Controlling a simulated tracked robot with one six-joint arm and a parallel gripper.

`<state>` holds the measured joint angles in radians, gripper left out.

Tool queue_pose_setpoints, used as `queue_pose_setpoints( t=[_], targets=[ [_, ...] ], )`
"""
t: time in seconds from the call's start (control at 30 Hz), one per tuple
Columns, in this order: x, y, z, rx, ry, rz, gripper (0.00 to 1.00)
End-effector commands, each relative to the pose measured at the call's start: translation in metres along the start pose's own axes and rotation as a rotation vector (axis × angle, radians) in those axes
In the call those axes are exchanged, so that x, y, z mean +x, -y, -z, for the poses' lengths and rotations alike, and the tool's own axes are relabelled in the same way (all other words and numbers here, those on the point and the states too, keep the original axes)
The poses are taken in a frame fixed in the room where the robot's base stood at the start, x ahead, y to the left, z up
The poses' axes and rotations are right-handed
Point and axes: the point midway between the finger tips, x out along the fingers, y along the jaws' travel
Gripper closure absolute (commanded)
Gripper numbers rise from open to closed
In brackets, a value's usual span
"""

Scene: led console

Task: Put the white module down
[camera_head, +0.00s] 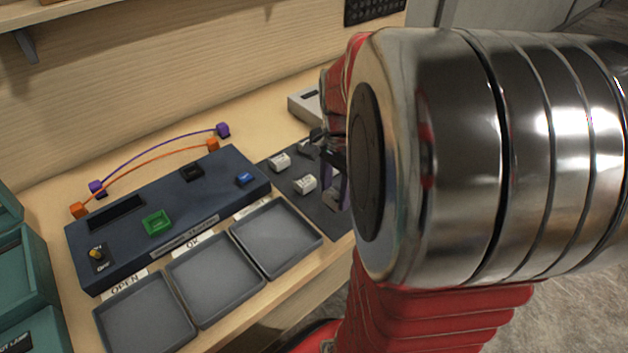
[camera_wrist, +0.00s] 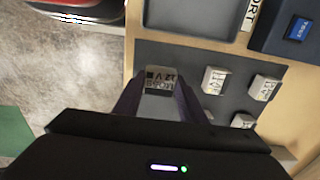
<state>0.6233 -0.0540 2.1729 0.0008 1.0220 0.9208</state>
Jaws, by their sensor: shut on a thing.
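The white module (camera_wrist: 160,80), with dark printed text on its side, sits between the two fingers of my gripper (camera_wrist: 158,105) in the wrist view. My gripper is shut on it. The module is over the grey mat (camera_wrist: 195,57), near its edge; I cannot tell whether it touches the mat. In the head view my gripper (camera_head: 334,172) is at the mat's right side, partly hidden by my arm, and only a bit of the held module shows below the fingers.
The dark blue console (camera_head: 130,228) with a green socket (camera_head: 157,223) is to the left. Grey trays (camera_head: 275,237) line the console's front. Purple and orange leads (camera_head: 150,163) lie behind it.

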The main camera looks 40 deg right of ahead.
Motion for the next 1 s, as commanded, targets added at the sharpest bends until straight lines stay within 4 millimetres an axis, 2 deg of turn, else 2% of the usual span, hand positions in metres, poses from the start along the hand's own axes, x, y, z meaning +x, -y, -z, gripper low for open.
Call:
queue_pose_setpoints(
  t=[0.27, 0.6, 0.97, 1.0],
  targets=[
    [0.002, 0.000, -0.001, -0.001, 0.000, -0.001, 0.86],
    [0.037, 0.000, -0.001, -0.002, 0.001, -0.002, 0.86],
    [0.039, 0.000, -0.001, -0.003, 0.000, 0.000, 0.86],
    [0.039, 0.001, -0.001, -0.003, 0.000, 0.000, 0.62]
  ],
)
